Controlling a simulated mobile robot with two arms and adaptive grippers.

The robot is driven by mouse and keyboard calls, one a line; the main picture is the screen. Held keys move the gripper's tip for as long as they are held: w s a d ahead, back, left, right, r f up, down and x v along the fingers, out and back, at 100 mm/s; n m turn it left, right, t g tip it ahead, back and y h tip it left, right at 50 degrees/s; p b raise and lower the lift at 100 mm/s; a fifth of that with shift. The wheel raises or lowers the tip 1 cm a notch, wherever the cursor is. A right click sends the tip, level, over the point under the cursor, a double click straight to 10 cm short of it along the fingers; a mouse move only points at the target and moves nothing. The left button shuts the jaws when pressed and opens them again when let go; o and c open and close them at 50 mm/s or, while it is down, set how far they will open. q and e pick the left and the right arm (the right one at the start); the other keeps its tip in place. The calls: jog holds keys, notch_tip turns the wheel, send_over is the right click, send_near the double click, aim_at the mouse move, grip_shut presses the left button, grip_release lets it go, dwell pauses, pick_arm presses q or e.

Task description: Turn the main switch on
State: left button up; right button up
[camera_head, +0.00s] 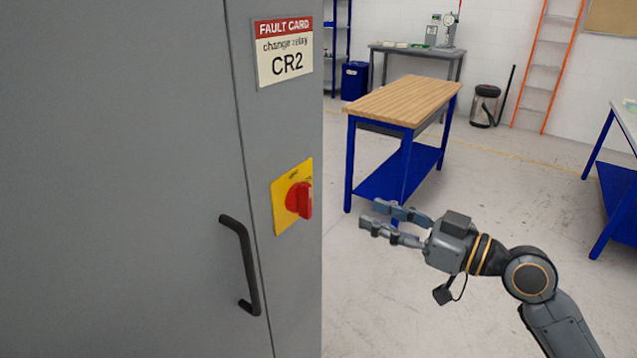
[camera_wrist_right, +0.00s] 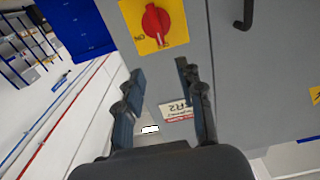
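The main switch is a red rotary knob (camera_head: 300,199) on a yellow plate (camera_head: 280,213), on the grey cabinet's narrow panel beside the door edge. In the right wrist view the red knob (camera_wrist_right: 155,20) sits at the top, with small lettering on its plate too small to read surely. My right gripper (camera_head: 372,216) is open and empty, to the right of the switch and apart from it. In the right wrist view its two spread fingers (camera_wrist_right: 161,70) have nothing between them. My left gripper is not in view.
The grey cabinet (camera_head: 110,180) fills the left, with a black door handle (camera_head: 243,265) left of the switch. A fault card (camera_head: 284,50) reading "change relay CR2" is above the switch. A wooden-topped blue workbench (camera_head: 400,100) stands behind my right gripper. The floor between is clear.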

aim_at(310, 190)
jog(key=p+x, duration=0.5)
jog(key=x, duration=0.7)
jog(key=shift+a+r, duration=0.1)
jog(key=shift+a, duration=0.1)
jog(key=shift+w+a, duration=0.25)
jog(key=shift+a, duration=0.1)
grip_shut()
